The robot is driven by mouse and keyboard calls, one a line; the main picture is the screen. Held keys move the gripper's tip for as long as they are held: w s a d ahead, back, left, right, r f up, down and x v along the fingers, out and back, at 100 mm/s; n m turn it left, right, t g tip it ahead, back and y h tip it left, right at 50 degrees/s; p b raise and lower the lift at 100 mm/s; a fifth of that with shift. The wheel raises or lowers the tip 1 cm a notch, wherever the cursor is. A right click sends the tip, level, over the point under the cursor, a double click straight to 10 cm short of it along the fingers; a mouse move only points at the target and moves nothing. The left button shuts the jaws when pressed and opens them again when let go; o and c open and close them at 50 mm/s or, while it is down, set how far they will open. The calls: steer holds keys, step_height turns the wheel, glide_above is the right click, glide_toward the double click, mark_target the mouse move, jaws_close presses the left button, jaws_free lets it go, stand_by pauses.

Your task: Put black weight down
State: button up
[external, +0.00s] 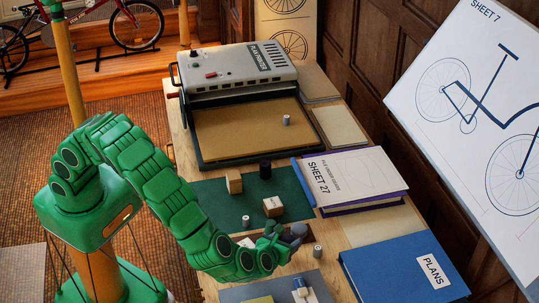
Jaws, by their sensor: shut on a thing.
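My gripper (287,236) is at the end of the green arm, low over the front edge of the green mat (207,194). It is shut on a dark grey thing (298,230), partly hidden by the fingers; I cannot tell its full shape or whether it touches the surface below.
Wooden blocks (272,207) and small grey cylinders (318,251) stand near my gripper. A grey machine with a tan bed (245,131) is at the back. A white book (353,174) and blue binder (404,269) lie right. Some mat is bare.

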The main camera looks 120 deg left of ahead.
steer(key=shift+f, duration=1.95)
steer(key=shift+f, duration=0.6)
steer(key=o, duration=1.2)
steer(key=shift+r, duration=0.1)
steer(key=shift+r, duration=0.6)
steer(key=shift+v, duration=5.95)
